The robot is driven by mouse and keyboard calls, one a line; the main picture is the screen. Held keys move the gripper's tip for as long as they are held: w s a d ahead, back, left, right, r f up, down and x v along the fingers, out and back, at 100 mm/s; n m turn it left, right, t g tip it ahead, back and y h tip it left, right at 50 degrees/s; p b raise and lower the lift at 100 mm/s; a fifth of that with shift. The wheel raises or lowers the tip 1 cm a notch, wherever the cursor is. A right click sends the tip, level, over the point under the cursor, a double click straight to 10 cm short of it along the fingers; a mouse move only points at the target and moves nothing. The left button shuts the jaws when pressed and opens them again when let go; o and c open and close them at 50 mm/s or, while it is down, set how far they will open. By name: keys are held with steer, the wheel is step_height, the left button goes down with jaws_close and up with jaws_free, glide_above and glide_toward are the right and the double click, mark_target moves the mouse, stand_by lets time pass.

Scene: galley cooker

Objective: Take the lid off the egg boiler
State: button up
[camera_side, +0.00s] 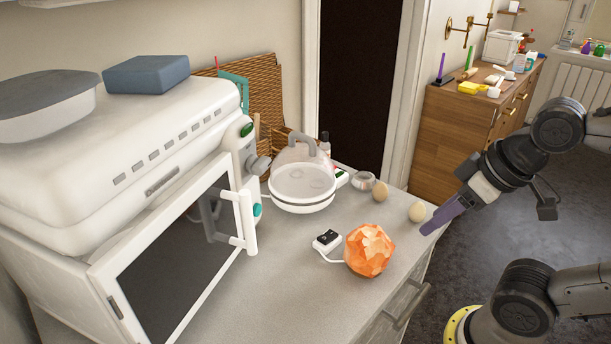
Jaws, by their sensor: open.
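The egg boiler (301,203) is a round white base on the grey counter, right of the microwave. Its clear domed lid (290,177) sits on the base, with a grey arched handle (299,138) on top. Egg-like shapes show faintly through the lid. My gripper (428,229) is at the counter's right edge, with purple fingers pointing down and left. It is open and apart from the egg boiler, to its right. The gap between the fingers is hard to see from this side.
Two eggs (381,192) (417,212) lie between the boiler and my gripper. A faceted orange lamp (369,250) and a corded switch (326,240) are in front. A small glass dish (363,181) is right of the boiler. The white microwave (170,240) stands close on the left.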

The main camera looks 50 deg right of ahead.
steer(key=shift+o, duration=0.8)
